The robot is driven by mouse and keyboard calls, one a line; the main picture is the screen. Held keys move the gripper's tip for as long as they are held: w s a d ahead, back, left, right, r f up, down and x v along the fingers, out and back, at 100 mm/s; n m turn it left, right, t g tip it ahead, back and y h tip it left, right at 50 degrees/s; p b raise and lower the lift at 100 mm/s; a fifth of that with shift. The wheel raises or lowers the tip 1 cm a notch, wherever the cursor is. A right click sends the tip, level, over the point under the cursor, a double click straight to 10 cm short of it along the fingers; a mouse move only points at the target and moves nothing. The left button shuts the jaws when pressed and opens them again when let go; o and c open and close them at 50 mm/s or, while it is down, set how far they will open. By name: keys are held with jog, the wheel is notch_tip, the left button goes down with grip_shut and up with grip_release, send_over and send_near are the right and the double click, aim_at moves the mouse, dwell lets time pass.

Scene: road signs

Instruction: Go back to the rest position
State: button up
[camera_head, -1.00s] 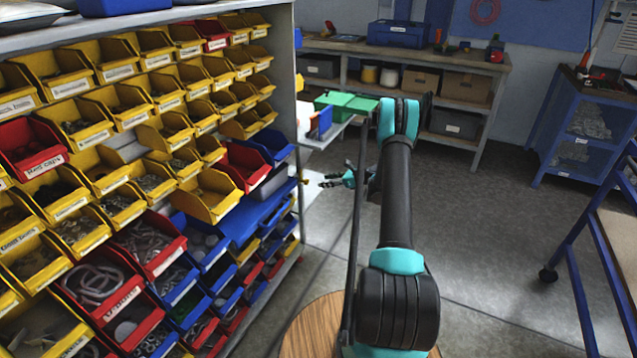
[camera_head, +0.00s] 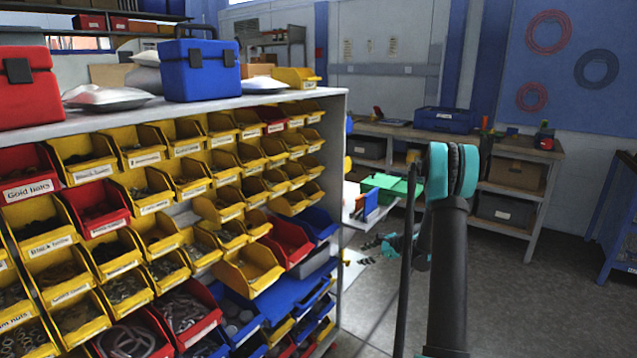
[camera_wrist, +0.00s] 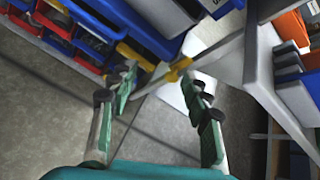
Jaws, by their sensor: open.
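My gripper (camera_wrist: 158,100) is open and empty in the wrist view, its two teal and black fingers apart with floor and the rack's edge beyond them. In the head view my gripper (camera_head: 369,250) shows small and dark beside the right end of the bin rack, partly behind my arm. My arm fills the lower right of that view. No object is held.
A rack of yellow, red and blue bins (camera_head: 180,190) stands close on the left. A blue toolbox (camera_head: 199,70) is on its top. A small side shelf with green bins (camera_head: 390,187) lies beyond my gripper. A workbench (camera_head: 470,145) stands behind. Grey floor is open at right.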

jog(key=s+a+r+n+g+h, duration=0.15)
jog(key=s+r+n, duration=0.35)
jog(key=s, duration=0.5)
jog(key=s+a+r+n+g+h, duration=0.1)
jog(key=s+a+r+n+h, duration=0.3)
jog(key=s, duration=0.6)
jog(key=s+d+n+h, duration=0.1)
jog(key=s+n, duration=0.4)
jog(key=s, duration=0.7)
jog(key=s+d+n+h, duration=0.2)
jog(key=s+n, duration=0.4)
jog(key=s, duration=0.6)
jog(key=shift+d+f, duration=0.4)
jog(key=shift+d, duration=0.5)
jog(key=shift+w, duration=0.1)
